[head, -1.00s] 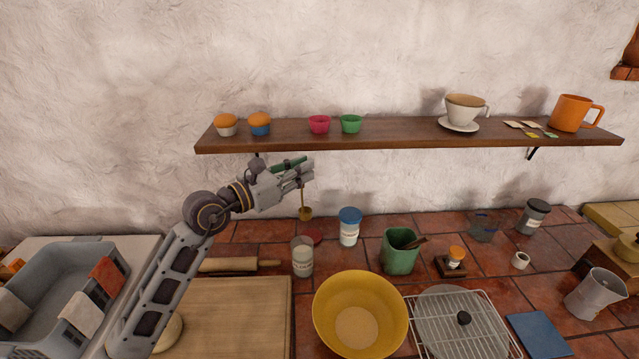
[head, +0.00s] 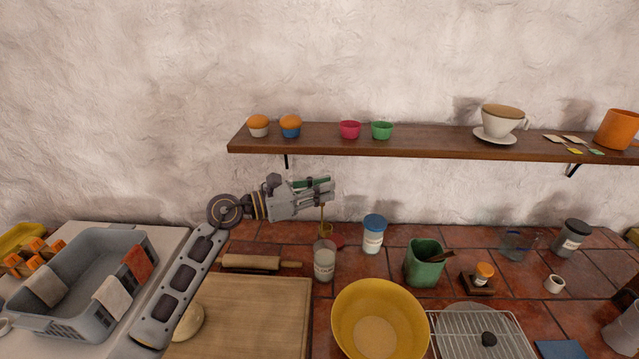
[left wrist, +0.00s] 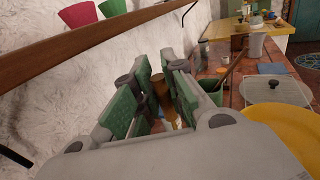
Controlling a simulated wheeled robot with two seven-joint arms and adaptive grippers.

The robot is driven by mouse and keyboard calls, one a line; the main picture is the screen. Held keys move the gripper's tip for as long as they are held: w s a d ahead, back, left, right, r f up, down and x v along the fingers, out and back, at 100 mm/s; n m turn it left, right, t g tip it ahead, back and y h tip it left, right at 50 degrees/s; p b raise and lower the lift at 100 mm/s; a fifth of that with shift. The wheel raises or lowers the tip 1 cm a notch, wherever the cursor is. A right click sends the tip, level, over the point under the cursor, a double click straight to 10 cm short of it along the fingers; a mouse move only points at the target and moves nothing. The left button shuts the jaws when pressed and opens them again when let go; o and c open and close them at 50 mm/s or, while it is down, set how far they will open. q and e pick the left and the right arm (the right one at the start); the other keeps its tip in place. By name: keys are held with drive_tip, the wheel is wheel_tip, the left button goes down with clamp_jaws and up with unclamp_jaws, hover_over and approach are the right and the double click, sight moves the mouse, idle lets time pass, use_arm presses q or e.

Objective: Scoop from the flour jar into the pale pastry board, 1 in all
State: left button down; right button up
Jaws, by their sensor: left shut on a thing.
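My left gripper (head: 326,191) is shut on the thin handle of a brass scoop (head: 325,230), which hangs down from the fingers. In the left wrist view, part of the brass scoop (left wrist: 160,92) shows between the green finger pads. The flour jar (head: 324,267), clear with a pale filling and a label, stands open below the scoop. The scoop's bowl is at the height of the jar's rim in the picture; I cannot tell whether it is over the mouth or behind it. The pale pastry board (head: 255,310) lies at the front left. My right gripper is out of view.
A rolling pin (head: 255,262) lies behind the board, and a dough ball (head: 189,322) is at its left. A blue-lidded jar (head: 374,236), yellow bowl (head: 350,320) and green pot (head: 424,262) stand to the right. A shelf (head: 420,142) runs above the gripper.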

sight(321, 227)
use_arm(q)
drive_tip(key=shift+s+f, duration=0.1)
drive_tip(key=shift+f, duration=0.2)
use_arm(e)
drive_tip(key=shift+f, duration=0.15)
use_arm(q)
drive_tip(key=shift+f+b, duration=0.55)
drive_tip(key=shift+f, duration=0.05)
drive_tip(key=shift+f+b, duration=0.8)
drive_tip(key=shift+f, duration=0.45)
drive_tip(key=shift+f+b, duration=1.55)
drive_tip(key=shift+f, duration=0.25)
drive_tip(key=shift+f+b, duration=0.65)
drive_tip(key=shift+f, duration=0.1)
drive_tip(key=shift+f+b, duration=0.7)
drive_tip(key=shift+f, duration=0.35)
drive_tip(key=shift+f+b, duration=0.15)
drive_tip(key=shift+b, duration=0.2)
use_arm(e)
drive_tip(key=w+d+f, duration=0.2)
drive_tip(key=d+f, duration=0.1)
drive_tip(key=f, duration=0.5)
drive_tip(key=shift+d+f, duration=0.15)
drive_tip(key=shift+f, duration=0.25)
